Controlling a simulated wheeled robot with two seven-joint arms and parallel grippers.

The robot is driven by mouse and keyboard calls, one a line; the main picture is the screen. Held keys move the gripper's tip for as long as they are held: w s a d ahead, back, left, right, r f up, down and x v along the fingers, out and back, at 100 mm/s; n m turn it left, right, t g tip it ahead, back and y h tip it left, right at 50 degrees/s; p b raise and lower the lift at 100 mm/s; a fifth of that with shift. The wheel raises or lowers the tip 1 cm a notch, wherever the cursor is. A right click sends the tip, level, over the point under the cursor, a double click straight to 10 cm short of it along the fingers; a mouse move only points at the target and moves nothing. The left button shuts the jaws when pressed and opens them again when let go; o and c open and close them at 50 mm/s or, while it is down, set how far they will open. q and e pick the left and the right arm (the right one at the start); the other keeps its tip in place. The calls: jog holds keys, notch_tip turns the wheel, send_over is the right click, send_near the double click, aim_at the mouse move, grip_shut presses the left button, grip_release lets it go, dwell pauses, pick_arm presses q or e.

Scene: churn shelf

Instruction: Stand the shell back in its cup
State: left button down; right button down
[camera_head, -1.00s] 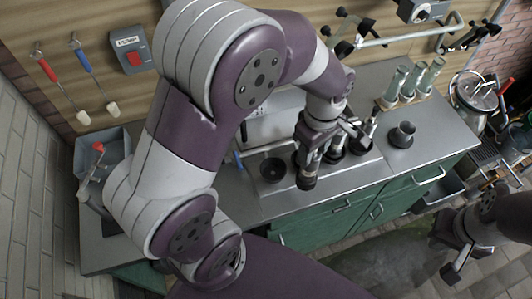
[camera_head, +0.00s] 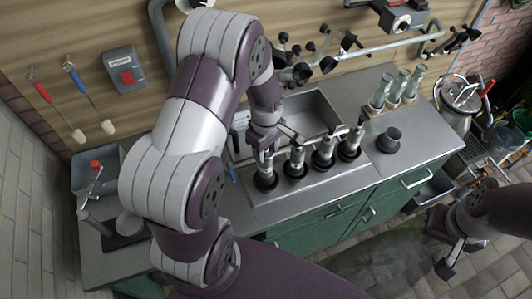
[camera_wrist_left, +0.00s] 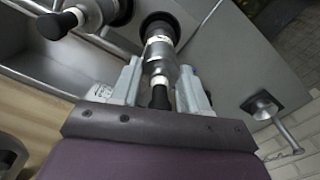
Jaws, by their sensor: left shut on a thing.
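The shell (camera_head: 265,163), a metal cylinder with a dark end, stands about upright at the leftmost black cup (camera_head: 265,182) of the row. My left gripper (camera_head: 264,143) is shut on its upper part. In the left wrist view the shell (camera_wrist_left: 157,52) lies between the two fingers of my left gripper (camera_wrist_left: 160,92), with its far end at the dark cup mouth (camera_wrist_left: 160,22). How deep it sits is hard to tell. Several similar shells (camera_head: 324,152) stand in cups to the right. My right gripper (camera_head: 447,257) is empty, fingers apart, at the lower right.
A metal basin (camera_head: 305,112) lies behind the row. A grey bin (camera_head: 92,165) is at the left. Black-knobbed fittings (camera_head: 300,72) hang behind my left arm.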

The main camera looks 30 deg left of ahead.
aim_at(266, 166)
pick_arm(q)
jog(key=shift+f+p, duration=0.35)
jog(key=shift+f, duration=1.25)
jog(key=c, duration=0.6)
grip_release()
jog(key=shift+f, duration=0.1)
jog(key=shift+o, duration=0.2)
